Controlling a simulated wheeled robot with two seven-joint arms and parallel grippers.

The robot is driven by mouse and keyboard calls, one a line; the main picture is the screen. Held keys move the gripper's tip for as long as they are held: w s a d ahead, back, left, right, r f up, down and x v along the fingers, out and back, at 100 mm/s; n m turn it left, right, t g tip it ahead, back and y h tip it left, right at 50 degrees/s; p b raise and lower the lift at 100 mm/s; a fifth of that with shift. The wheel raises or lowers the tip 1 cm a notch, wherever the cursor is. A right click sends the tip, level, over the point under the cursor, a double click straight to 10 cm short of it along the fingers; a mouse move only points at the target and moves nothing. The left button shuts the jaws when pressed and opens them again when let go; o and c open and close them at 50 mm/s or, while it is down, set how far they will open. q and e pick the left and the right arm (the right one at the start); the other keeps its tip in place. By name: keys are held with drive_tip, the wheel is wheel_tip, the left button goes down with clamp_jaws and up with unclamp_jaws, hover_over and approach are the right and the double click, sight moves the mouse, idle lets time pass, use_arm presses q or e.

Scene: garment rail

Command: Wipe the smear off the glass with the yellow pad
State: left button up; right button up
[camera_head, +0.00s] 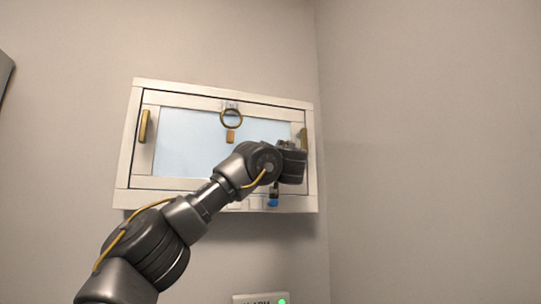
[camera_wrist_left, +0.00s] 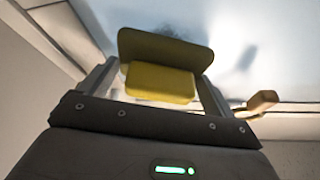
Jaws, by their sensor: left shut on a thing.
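The yellow pad (camera_wrist_left: 160,84) sits between the fingers of my left gripper (camera_wrist_left: 157,80), which is shut on it. Its wide flat face is at or very near the glass (camera_wrist_left: 235,20); I cannot tell if it touches. Faint darker patches show on the glass beside the pad; I cannot tell smear from shadow or reflection. In the head view the glass (camera_head: 185,140) is a pale blue pane in a cream frame on the wall. My left arm reaches across its lower right part, hiding the pad, the fingertips and that part of the glass. My right gripper is not in view.
Brass handles stand on the frame's left (camera_head: 145,126) and right (camera_head: 304,139). A brass ring (camera_head: 231,118) with an orange tag (camera_head: 230,136) hangs at the top middle. A small blue item (camera_head: 273,202) is below the arm. A panel with a green light (camera_head: 262,299) is lower down.

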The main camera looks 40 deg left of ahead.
use_arm(q)
drive_tip(key=shift+w+d, duration=0.3)
drive_tip(key=shift+w, duration=0.2)
drive_tip(key=shift+w+d, duration=0.3)
drive_tip(key=shift+w, duration=0.2)
drive_tip(key=shift+c, duration=0.3)
drive_tip(key=shift+d+r, duration=0.1)
drive_tip(key=shift+c, duration=0.3)
